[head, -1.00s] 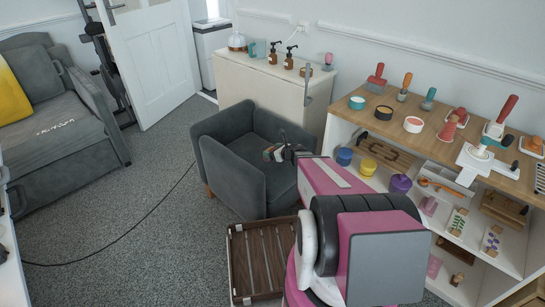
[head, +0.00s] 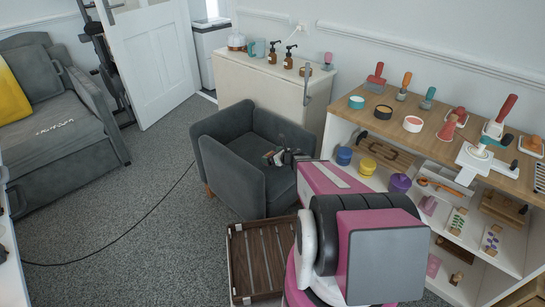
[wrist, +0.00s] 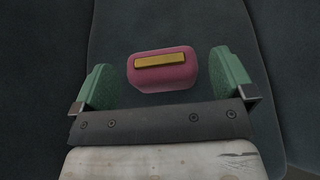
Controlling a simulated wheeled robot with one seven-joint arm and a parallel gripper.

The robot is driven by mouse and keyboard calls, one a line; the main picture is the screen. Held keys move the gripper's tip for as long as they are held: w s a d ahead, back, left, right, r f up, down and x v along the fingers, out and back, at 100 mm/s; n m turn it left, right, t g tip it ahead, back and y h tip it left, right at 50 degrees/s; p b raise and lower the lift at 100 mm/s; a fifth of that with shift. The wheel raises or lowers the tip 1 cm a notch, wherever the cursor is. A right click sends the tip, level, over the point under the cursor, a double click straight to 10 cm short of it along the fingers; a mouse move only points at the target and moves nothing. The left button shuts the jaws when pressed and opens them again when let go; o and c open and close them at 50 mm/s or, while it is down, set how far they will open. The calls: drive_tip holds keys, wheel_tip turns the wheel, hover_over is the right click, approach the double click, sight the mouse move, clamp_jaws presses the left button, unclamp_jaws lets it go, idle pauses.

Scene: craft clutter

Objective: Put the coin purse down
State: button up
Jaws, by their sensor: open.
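The coin purse (wrist: 163,80) is a small rounded pink pouch with a gold clasp bar along its top. In the wrist view it rests on the dark grey seat of the armchair (head: 222,160), between my fingers. My gripper (wrist: 165,72) has green pads standing open, one on each side of the purse, with a small gap on both sides. In the head view my gripper (head: 275,158) is low over the chair seat, and the purse is too small and covered there to make out clearly.
The armchair's arms and back surround the seat. A wooden slatted crate (head: 265,258) stands on the carpet in front. A shelf unit (head: 455,125) full of craft tools is at the right, and a cream cabinet (head: 262,88) stands behind. The carpet at left is mostly clear, crossed by a cable.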

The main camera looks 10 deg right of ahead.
drive_tip(key=v, duration=1.2)
drive_tip(key=w+d+r+m+h, duration=0.1)
drive_tip(key=d+r+m+h, duration=0.4)
drive_tip(key=m, duration=0.7)
drive_tip(key=w+d+r+m+h, duration=0.15)
drive_tip(key=m+h, duration=0.45)
drive_tip(key=m, duration=0.6)
drive_tip(key=s+a+r+m+g+y, duration=0.1)
drive_tip(key=s+a+m+g+y, duration=0.2)
drive_tip(key=s+a+m+g, duration=0.8)
drive_tip(key=s+a+m, duration=0.2)
drive_tip(key=s+m, duration=0.2)
drive_tip(key=m, duration=0.4)
drive_tip(key=shift+a, duration=0.2)
drive_tip(key=shift+s, duration=0.1)
